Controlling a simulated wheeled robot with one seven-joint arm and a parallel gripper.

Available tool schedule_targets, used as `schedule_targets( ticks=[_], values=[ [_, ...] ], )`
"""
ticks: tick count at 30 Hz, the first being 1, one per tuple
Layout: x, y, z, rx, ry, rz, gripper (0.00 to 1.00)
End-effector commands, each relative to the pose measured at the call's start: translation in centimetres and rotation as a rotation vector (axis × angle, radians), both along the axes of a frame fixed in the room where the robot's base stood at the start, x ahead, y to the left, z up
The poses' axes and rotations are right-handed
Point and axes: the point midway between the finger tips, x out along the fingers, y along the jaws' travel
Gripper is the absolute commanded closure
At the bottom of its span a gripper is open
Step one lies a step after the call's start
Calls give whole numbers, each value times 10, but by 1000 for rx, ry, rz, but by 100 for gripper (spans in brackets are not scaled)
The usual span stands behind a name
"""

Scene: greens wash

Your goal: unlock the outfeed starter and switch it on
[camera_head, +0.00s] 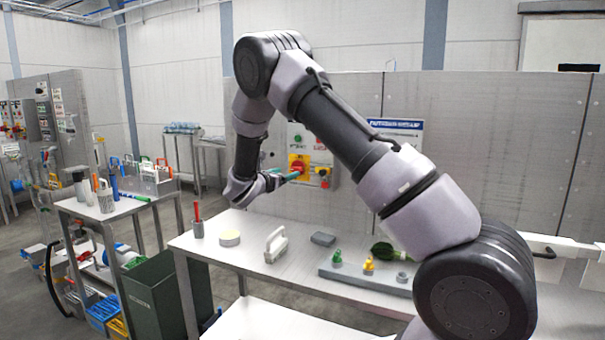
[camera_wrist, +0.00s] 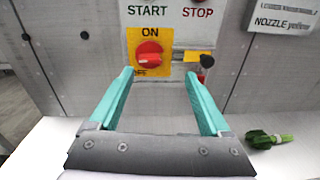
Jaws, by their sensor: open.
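The starter's red rotary switch (camera_wrist: 150,54) sits on a yellow plate (camera_wrist: 133,36) on the wall panel. ON shows above the knob and lettering, partly hidden, at its lower left. The switch also shows in the head view (camera_head: 304,167), beyond my gripper. Right of it hangs a small dark and red item (camera_wrist: 206,62) with a yellow tag (camera_wrist: 192,57); I cannot tell whether it is the padlock. My gripper (camera_wrist: 159,73) is open and empty, its teal fingers pointing at the panel just below the switch. It shows side-on in the head view (camera_head: 291,176).
START and STOP labels and buttons sit above the switch. A green bin (camera_head: 155,300) stands left.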

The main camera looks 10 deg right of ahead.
Motion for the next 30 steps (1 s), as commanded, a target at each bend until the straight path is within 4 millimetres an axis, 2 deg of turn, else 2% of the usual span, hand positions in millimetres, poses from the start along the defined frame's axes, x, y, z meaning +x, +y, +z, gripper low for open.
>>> schedule_targets(
  ticks=[2, 5, 8, 21, 30],
  values=[
    [6, 14, -8, -47, 6, 40, 19],
    [11, 17, -10, -72, 9, 58, 19],
    [20, 10, -10, -71, 8, 57, 19],
    [82, -36, -10, -69, 8, 56, 19],
    [95, -45, -10, -68, 9, 58, 19]
  ],
)
